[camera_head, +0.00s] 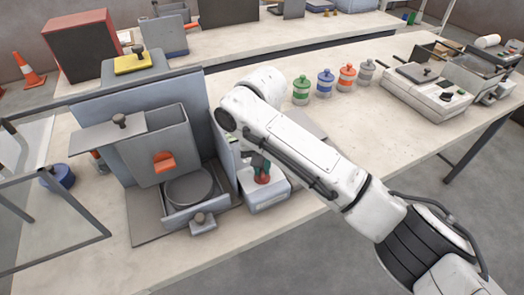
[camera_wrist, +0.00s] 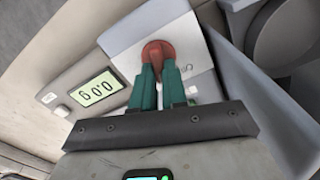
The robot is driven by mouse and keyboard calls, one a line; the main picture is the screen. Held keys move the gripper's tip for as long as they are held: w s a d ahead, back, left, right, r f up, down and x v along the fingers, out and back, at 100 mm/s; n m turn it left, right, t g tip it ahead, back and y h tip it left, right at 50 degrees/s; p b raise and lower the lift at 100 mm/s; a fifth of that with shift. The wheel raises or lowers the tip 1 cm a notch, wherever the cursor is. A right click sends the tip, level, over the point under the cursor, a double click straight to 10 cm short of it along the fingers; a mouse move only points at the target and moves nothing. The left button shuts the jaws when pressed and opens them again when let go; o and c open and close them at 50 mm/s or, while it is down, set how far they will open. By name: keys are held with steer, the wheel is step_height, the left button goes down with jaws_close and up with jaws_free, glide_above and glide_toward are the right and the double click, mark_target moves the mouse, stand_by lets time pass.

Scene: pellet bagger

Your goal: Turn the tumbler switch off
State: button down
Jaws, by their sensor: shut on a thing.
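The tumbler switch is a red knob (camera_wrist: 157,49) on the pale sloping top of a small box-shaped unit (camera_wrist: 125,42). In the head view the red knob (camera_head: 263,179) shows low on that unit (camera_head: 266,196), right of the grey bagger. My gripper (camera_wrist: 158,70) has two green fingers closed on the near side of the knob, one finger on each side. In the head view my gripper (camera_head: 261,163) reaches down to the knob, partly hidden behind my white arm. The knob's exact setting is hard to read.
A lit digit display (camera_wrist: 97,88) is on the unit's side. The grey bagger (camera_head: 160,140) with an orange handle stands close on the left. Several coloured-band jars (camera_head: 325,82) and a scale-like device (camera_head: 430,90) stand right on the bench.

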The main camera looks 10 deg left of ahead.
steer(key=shift+r+n+p, duration=0.2)
steer(key=shift+n+p, duration=0.5)
steer(key=shift+p, duration=0.5)
steer(key=shift+a+n+p, duration=0.15)
steer(key=shift+n+p, duration=0.65)
steer(key=shift+n, duration=0.2)
steer(key=n+p, duration=0.1)
steer(key=n, duration=0.2)
steer(key=n+p, duration=0.1)
steer(key=n, duration=0.2)
steer(key=shift+s+a+f, duration=0.15)
steer(key=shift+s, duration=0.05)
steer(key=shift+n, duration=0.3)
steer(key=c, duration=1.2)
jaws_free()
steer(key=shift+o, duration=0.2)
step_height(320, 180, up, 11)
steer(key=shift+p, duration=0.45)
